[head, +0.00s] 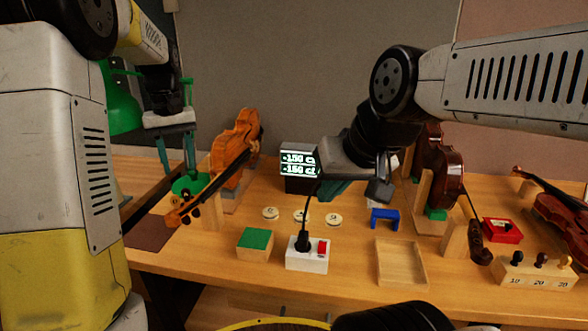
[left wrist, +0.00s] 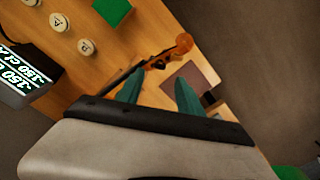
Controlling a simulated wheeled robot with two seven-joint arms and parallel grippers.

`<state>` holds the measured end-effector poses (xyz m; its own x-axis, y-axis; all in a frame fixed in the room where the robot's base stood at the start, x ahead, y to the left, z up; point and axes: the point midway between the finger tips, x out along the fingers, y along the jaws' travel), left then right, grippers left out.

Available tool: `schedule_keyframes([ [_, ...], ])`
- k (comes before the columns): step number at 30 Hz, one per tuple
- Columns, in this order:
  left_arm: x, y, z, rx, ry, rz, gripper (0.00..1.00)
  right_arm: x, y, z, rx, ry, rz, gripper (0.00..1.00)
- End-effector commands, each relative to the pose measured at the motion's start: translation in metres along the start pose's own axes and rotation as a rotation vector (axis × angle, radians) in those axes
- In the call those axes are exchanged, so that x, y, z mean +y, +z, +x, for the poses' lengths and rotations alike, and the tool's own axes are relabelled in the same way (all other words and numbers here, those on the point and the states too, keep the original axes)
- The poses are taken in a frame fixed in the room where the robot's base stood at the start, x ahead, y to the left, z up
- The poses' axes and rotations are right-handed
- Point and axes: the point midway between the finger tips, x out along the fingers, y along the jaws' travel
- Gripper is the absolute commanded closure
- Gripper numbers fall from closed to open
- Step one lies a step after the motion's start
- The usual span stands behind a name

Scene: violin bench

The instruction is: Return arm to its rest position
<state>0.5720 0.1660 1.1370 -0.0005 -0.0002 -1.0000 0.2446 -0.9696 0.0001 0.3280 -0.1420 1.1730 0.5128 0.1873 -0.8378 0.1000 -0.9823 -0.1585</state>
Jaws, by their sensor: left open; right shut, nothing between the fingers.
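My left gripper (head: 178,170) hangs at the left of the head view, its two teal fingers apart and pointing down beside the orange violin (head: 236,143). In the left wrist view the open fingers (left wrist: 158,90) have nothing between them, and the violin's scroll (left wrist: 183,42) shows beyond them. My right gripper (head: 332,192) is over the middle of the bench, in front of the display (head: 298,158). Its teal fingers are together and appear empty; the wrist partly hides them.
The wooden bench (head: 345,235) holds a green-topped block (head: 255,241), a white switch box (head: 307,262), a blue bracket (head: 385,216) and a wooden tray (head: 381,270). Dark violins (head: 452,170) stand and lie at the right. A green lamp (head: 122,105) is at the left.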

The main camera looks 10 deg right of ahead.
Motion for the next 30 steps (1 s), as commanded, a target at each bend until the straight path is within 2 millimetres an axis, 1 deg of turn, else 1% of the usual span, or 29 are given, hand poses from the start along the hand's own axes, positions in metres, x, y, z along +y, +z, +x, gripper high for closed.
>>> schedule_keyframes([
  [7, -0.001, 0.002, -0.001, 0.002, 0.006, 0.001, 0.56, 0.000, 0.000, 0.000, 0.000, 0.000, 0.000, 1.00],
  [11, -0.008, 0.017, -0.011, 0.023, 0.055, 0.014, 0.56, 0.000, 0.000, 0.000, 0.000, 0.000, 0.000, 1.00],
  [14, -0.015, 0.043, -0.023, 0.062, 0.122, 0.040, 0.56, 0.000, 0.000, 0.000, 0.000, 0.000, 0.000, 1.00],
  [18, -0.024, 0.089, -0.041, 0.146, 0.210, 0.097, 0.56, 0.000, 0.000, 0.000, 0.000, 0.000, 0.000, 1.00],
  [20, -0.026, 0.110, -0.046, 0.188, 0.238, 0.122, 0.56, 0.000, 0.000, 0.000, 0.000, 0.000, 0.000, 1.00],
  [21, -0.028, 0.124, -0.049, 0.219, 0.253, 0.140, 0.56, 0.000, 0.000, 0.000, 0.000, 0.000, 0.000, 1.00],
  [23, -0.029, 0.145, -0.052, 0.266, 0.269, 0.166, 0.56, 0.000, 0.000, 0.000, 0.000, 0.000, 0.000, 1.00],
  [24, -0.030, 0.159, -0.053, 0.298, 0.277, 0.185, 0.56, 0.000, 0.000, 0.000, 0.000, 0.000, 0.000, 1.00],
  [27, -0.033, 0.191, -0.051, 0.378, 0.282, 0.225, 0.56, 0.000, 0.000, 0.000, 0.000, 0.000, 0.000, 1.00],
  [30, -0.035, 0.215, -0.046, 0.444, 0.274, 0.256, 0.56, 0.000, 0.000, 0.000, 0.000, 0.000, 0.000, 1.00],
])
